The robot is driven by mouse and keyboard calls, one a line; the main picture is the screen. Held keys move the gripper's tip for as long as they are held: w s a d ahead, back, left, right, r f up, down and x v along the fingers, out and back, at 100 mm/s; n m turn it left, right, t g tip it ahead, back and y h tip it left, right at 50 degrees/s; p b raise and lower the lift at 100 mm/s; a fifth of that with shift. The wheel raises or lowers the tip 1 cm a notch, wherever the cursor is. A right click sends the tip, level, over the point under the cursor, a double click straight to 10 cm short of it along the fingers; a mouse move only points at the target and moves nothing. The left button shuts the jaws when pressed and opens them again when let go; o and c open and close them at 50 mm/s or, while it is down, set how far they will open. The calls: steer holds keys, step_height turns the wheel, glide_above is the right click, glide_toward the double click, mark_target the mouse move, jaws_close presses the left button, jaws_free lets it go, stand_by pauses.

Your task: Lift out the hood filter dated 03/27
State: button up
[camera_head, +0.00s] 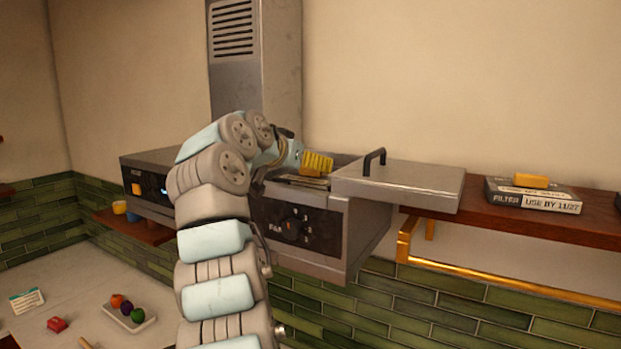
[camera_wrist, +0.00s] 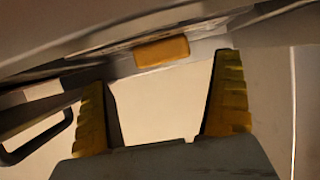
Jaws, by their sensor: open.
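The range hood (camera_head: 330,240) has an open slot in its top, with a grey part (camera_head: 300,181) showing inside it. The tab sits on a grey edge whose date I cannot read. No 03/27 label is readable.
A metal lid (camera_head: 400,183) with a black handle (camera_head: 374,160) lies to the right of the opening; its handle seems to show at left in the wrist view (camera_wrist: 35,140). A brass rail (camera_head: 500,280) runs below the shelf (camera_head: 480,213). A counter with small items is lower left.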

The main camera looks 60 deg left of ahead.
mark_target(311, 176)
steer(key=shift+p+x, duration=0.95)
steer(key=shift+x, duration=1.05)
steer(key=shift+s+a+f, duration=0.1)
steer(key=shift+s, duration=0.05)
steer(key=c, duration=1.4)
steer(key=shift+o, duration=0.2)
